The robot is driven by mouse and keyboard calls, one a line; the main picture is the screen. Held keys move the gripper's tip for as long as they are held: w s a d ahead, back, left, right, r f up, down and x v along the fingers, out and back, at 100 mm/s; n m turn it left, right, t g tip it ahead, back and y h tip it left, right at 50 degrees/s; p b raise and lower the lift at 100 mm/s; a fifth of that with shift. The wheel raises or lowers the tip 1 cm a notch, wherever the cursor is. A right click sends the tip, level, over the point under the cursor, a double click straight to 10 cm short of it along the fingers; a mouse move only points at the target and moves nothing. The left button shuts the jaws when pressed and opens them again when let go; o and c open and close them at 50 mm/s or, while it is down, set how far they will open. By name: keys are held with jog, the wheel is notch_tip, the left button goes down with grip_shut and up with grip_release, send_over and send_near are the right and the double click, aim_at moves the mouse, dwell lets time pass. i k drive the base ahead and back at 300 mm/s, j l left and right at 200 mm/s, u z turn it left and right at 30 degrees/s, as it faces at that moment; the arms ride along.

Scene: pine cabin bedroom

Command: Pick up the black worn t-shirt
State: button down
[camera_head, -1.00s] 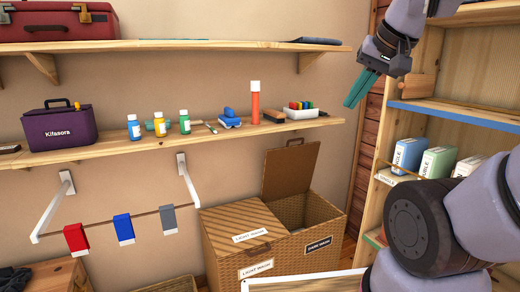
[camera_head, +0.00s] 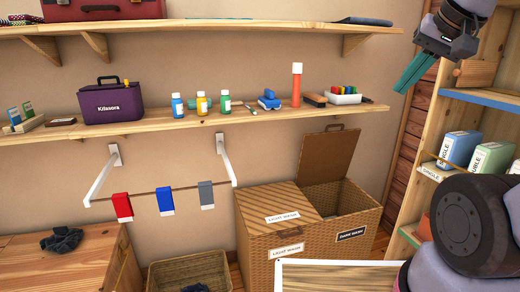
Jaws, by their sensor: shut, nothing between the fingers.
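A crumpled black cloth (camera_head: 62,240), which looks like the black worn t-shirt, lies on top of a wooden chest (camera_head: 25,265) at the lower left. My gripper (camera_head: 408,85) is at the upper right, with its teal fingers together and pointing down to the left. It is empty and far from the cloth, in front of the wall and shelving unit.
A wicker hamper (camera_head: 265,232) with light and dark wash labels stands in the middle, its dark side's lid raised. An open basket (camera_head: 165,275) with dark blue cloth sits left of it. A wall shelf (camera_head: 150,130) holds bottles and a purple box. Colored blocks hang on a rail below.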

aim_at(64, 239)
jog(key=u, duration=2)
